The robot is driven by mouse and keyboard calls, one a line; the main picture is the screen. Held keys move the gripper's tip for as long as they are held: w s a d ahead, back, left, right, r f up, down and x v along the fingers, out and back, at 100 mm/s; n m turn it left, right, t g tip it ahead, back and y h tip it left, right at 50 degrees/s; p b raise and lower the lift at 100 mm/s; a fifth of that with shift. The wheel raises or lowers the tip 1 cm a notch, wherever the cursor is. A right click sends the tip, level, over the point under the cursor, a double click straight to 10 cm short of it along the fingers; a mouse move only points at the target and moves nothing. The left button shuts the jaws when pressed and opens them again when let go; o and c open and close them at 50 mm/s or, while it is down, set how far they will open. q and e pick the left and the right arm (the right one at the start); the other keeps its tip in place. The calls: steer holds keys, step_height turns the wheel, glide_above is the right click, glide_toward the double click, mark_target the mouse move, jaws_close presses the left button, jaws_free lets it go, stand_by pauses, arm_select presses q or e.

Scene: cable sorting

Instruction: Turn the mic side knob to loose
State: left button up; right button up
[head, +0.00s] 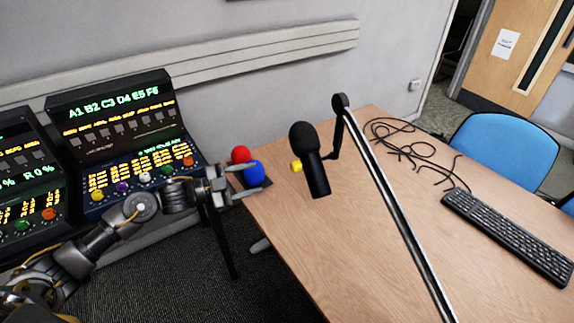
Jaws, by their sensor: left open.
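A black microphone (310,165) with a foam head hangs tilted from a boom arm (385,190) over the wooden table. A yellow knob (296,166) sticks out from the left side of the microphone mount. My left gripper (254,178) is open, to the left of the knob and apart from it. Its fingers lie near a red ball (241,154) and a blue ball (253,172) at the table's left corner. I cannot tell whether the fingers touch them. My right gripper does not show.
Lit control consoles (118,120) stand at the left by the wall. A black cable (405,150) lies loose on the table (290,240), with a keyboard (510,235) at right. A blue chair (505,150) stands behind. The table's front middle is clear.

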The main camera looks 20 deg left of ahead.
mark_target(292, 167)
arm_select(q)
steer(key=p+x, duration=0.1)
steer(key=x, duration=0.2)
steer(key=p+x, duration=0.1)
steer(key=x, duration=0.2)
steer(key=p+x, duration=0.1)
steer(key=x, duration=0.3)
steer(key=shift+s+r, duration=0.15)
steer(key=shift+r, duration=0.25)
steer(key=shift+w+d+f, duration=0.1)
steer(key=shift+w+d, duration=0.2)
steer(key=shift+d, duration=0.15)
steer(key=c, duration=1)
steer(key=shift+o, duration=0.2)
